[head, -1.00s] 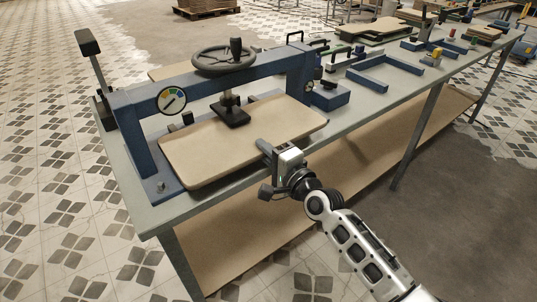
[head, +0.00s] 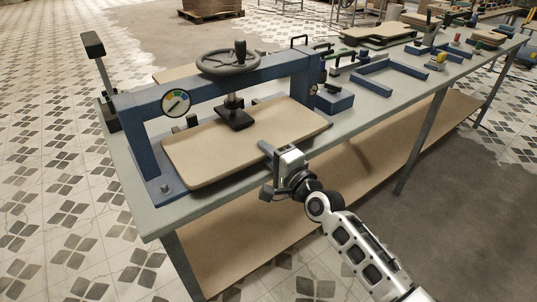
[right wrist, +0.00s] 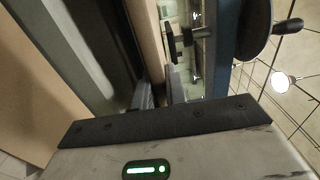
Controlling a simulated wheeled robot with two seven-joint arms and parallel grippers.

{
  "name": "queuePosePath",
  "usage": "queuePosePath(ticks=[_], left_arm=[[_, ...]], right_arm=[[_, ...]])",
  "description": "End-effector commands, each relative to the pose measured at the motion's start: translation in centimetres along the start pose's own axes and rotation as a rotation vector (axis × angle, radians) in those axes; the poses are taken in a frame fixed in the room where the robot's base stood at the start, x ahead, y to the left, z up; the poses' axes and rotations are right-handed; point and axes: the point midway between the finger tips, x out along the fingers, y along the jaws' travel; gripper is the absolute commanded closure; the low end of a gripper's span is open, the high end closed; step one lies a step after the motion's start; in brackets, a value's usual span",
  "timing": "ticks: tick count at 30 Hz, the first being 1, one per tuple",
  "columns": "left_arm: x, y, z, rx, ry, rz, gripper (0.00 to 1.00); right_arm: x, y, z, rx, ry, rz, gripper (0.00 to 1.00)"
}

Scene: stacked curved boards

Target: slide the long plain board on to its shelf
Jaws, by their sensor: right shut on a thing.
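The long plain tan board (head: 245,140) lies flat in the blue press (head: 147,140), under its dark press foot (head: 235,117). My right gripper (head: 268,151) is at the board's near long edge, right of its middle, and is shut on that edge. In the right wrist view the board (right wrist: 148,45) shows edge-on as a tan strip running down between the finger ends (right wrist: 158,97). A tan lower shelf (head: 235,245) runs below the bench top. My left gripper is not in view.
The grey bench top (head: 160,218) has a narrow bare strip in front of the press. A handwheel (head: 228,62) stands above the board, and a lever (head: 97,65) rises at the left. Blue fixtures (head: 385,78) and stacked boards (head: 378,35) stand farther right.

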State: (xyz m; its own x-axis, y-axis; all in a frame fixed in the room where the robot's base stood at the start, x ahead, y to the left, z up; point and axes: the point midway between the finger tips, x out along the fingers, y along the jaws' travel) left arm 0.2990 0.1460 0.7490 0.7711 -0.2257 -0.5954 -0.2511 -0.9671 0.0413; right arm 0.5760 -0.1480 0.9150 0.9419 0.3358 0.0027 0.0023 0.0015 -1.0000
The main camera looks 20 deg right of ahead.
Motion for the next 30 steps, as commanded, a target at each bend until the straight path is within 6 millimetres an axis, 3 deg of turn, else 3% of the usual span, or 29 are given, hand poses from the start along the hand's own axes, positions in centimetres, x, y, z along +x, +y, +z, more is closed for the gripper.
queuePosePath(ticks=[15, 30], left_arm=[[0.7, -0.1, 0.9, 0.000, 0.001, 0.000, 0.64], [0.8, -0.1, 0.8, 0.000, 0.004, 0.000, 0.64]], right_arm=[[3.5, -0.3, 0.0, 0.000, 0.001, -0.009, 1.00], [3.8, -0.3, 0.0, 0.000, 0.001, -0.008, 1.00]])
